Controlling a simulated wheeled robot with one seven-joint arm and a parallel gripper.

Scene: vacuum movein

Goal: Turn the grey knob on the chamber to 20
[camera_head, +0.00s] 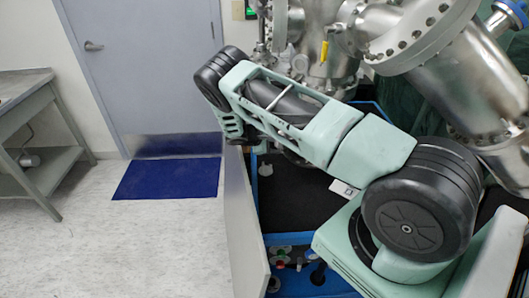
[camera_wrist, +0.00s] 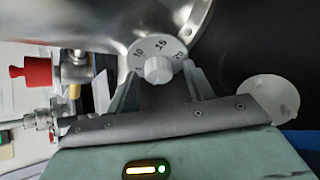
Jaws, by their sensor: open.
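In the wrist view the round grey knob (camera_wrist: 158,69) sits on a grey dial plate (camera_wrist: 150,45) marked 10, 15 and 20. The 10 is at upper left, the 15 above the knob and the 20 at upper right. I cannot make out a pointer mark on the knob. The steel chamber (camera_wrist: 108,18) curves behind the dial. My gripper (camera_wrist: 161,80) is open, with one finger to each side of the knob in the picture; I cannot tell whether either touches it. In the head view my arm hides the knob and gripper.
A red-capped fitting (camera_wrist: 37,72) is left of the gripper in the wrist view. In the head view, steel vessels and flanges (camera_head: 410,38) crowd the upper right. A blue-edged cart (camera_head: 300,285) stands below my arm.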

